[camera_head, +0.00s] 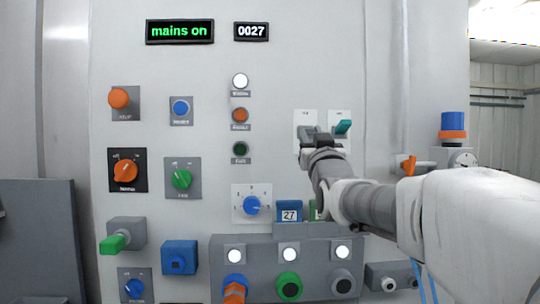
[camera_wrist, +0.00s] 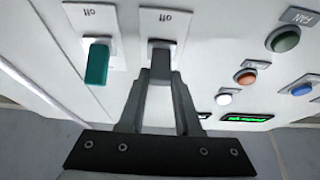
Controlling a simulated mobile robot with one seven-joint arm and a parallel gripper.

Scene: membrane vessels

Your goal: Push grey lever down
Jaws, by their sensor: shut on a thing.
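The grey lever (camera_wrist: 160,55) stands out from a white plate, beside a teal lever (camera_wrist: 97,62) on its own white plate. In the head view the grey lever (camera_head: 307,132) is partly covered by my gripper (camera_head: 320,141), and the teal lever (camera_head: 343,127) is to its right. In the wrist view my gripper (camera_wrist: 160,76) is shut on the grey lever, with one finger on each side. The wrist view shows the panel upside down, with an "off" label by the base of each lever.
A grey button box (camera_head: 262,252) juts out below. An orange-handled valve (camera_head: 408,165) is at right. A lit "mains on" display (camera_head: 180,31) is above.

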